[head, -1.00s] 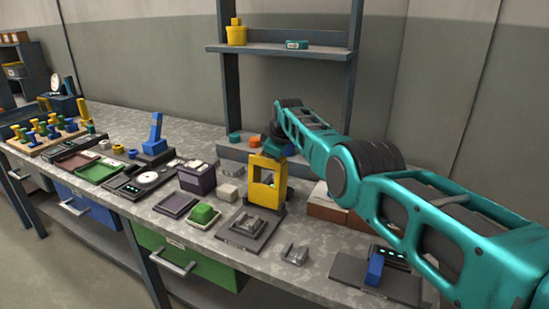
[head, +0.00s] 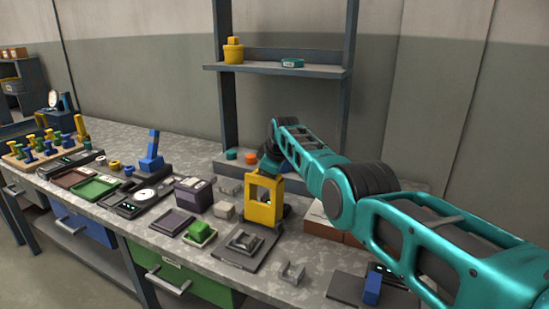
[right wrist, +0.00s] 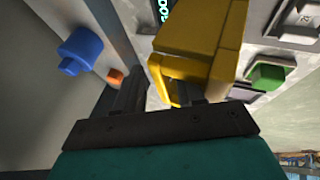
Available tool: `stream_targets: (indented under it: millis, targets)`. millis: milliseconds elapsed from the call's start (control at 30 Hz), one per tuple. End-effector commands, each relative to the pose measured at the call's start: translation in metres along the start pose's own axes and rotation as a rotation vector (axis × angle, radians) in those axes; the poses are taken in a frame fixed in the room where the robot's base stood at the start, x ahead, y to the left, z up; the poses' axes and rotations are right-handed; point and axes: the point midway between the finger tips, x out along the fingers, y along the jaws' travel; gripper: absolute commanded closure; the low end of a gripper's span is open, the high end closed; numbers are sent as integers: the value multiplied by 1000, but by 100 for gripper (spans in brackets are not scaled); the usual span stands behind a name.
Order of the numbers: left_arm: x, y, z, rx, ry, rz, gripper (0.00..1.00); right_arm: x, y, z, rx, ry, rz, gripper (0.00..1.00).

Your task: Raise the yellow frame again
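The yellow frame (head: 263,200) is an upright block with a window, standing behind a dark grey base plate (head: 232,258) on the bench. In the right wrist view the yellow frame (right wrist: 200,40) fills the upper middle, close to the fingers. My right gripper (head: 266,168) is at the top rear of the frame, mostly hidden behind it in the head view. In the wrist view my right gripper (right wrist: 165,92) has its two dark fingers apart, with a visible gap beside the left finger. The right finger is close to the frame; contact cannot be told. My left gripper is not in view.
A grey bracket (head: 291,273) and a blue block (head: 372,288) are to the right. An orange piece (head: 251,158) is behind the frame. A shelf (head: 275,70) stands above the back.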

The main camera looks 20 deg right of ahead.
Motion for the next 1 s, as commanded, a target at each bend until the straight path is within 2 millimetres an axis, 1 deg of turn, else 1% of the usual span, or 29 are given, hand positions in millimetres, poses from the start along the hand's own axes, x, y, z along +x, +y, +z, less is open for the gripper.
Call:
stream_targets:
  millis: [33, 333, 367, 600, 667, 1000]
  targets:
    - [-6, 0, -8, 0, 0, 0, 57, -6, 2, -2, 0, 0, 1, 62]
    - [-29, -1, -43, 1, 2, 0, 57, -31, 2, -2, -1, 0, 1, 62]
    - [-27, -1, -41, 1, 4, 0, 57, -30, 1, -1, -1, 1, 2, 62]
    - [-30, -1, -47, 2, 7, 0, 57, -53, 0, -1, -1, 2, 2, 62]
    - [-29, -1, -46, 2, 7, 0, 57, -60, 1, -1, -1, 3, 4, 62]
    - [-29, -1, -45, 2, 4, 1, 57, -107, 1, -1, -1, 3, 4, 62]
